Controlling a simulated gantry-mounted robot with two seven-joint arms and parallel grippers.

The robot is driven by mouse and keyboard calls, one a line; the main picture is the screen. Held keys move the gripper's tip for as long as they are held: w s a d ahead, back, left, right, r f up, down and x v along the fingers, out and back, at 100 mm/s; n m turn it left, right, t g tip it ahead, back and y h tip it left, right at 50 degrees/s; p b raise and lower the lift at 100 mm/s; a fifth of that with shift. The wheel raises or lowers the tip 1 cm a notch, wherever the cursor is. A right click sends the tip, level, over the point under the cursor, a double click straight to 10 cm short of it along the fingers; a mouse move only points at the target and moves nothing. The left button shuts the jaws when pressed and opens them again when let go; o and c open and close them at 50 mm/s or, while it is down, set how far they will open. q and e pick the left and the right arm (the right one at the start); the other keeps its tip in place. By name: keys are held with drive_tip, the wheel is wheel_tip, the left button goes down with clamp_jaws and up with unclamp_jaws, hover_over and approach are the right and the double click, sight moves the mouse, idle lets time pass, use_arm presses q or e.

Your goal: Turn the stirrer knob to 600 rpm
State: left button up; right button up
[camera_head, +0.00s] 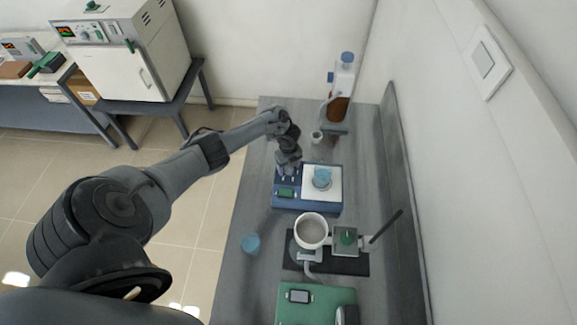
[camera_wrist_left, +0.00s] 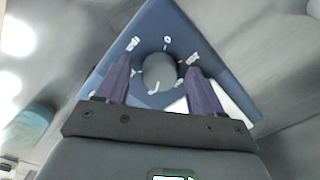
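The blue stirrer (camera_head: 305,208) with a white top plate stands on the grey bench in the head view. A blue-tinted beaker (camera_head: 322,178) sits on its plate. My left gripper (camera_head: 287,172) reaches down at the stirrer's left side, hiding the knob there. In the left wrist view the round grey knob (camera_wrist_left: 159,71) lies between the two purple fingers of my left gripper (camera_wrist_left: 160,72). The fingers are open, with a narrow gap on each side of the knob. A white mark shows at the knob's lower edge. The panel labels are too small to read surely. My right gripper is not in view.
The wall bounds the right side.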

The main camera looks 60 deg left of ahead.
sight(288, 167)
use_arm(q)
wheel_tip(288, 167, up, 11)
drive_tip(key=p, duration=0.1)
idle(0.7)
drive_tip(key=shift+f, duration=0.1)
